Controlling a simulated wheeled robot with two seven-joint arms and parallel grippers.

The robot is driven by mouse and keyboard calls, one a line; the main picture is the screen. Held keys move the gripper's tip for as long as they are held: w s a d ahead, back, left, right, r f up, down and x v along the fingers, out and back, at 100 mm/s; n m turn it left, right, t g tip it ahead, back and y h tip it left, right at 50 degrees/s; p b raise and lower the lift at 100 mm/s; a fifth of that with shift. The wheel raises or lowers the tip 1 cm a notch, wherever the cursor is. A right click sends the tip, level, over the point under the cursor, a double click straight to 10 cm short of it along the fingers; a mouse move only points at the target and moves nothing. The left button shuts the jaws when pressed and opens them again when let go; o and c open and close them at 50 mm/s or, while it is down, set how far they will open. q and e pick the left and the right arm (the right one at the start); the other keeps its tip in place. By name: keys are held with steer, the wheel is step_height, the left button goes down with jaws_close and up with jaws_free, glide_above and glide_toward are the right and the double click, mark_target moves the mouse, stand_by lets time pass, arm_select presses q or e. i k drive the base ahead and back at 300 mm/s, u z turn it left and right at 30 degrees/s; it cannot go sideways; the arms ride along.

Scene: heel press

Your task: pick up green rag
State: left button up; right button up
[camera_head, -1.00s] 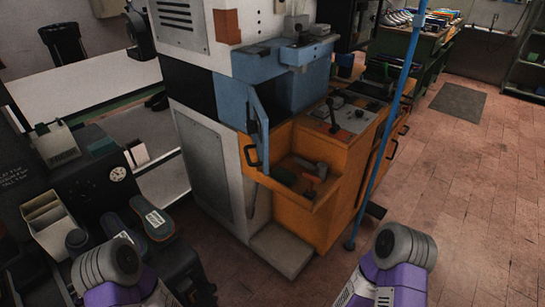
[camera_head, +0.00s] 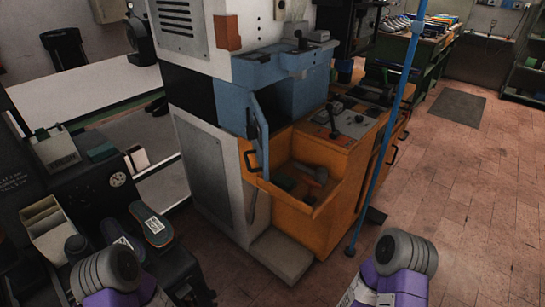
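A small dark green item (camera_head: 285,183), perhaps the green rag, lies in the open orange tray (camera_head: 318,207) at the front of the tall machine. It is too small for me to be sure of cloth. A hammer-like tool lies beside it, to its right. A second green item (camera_head: 100,150) sits on the dark machine at the left. My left arm shows as a grey and purple joint at bottom left and my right arm as another at bottom right. Both grippers are outside the picture, so their state does not show.
The tall machine (camera_head: 213,173) has a blue hinged panel standing out beside the tray and a grey foot plate (camera_head: 282,255) at floor level. A blue pole (camera_head: 386,130) stands right of the tray. The brick floor (camera_head: 470,190) at right is clear.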

mark_target(281, 179)
steer(key=z, duration=2.05)
steer(key=i, duration=2.2)
steer(key=u, duration=3.7)
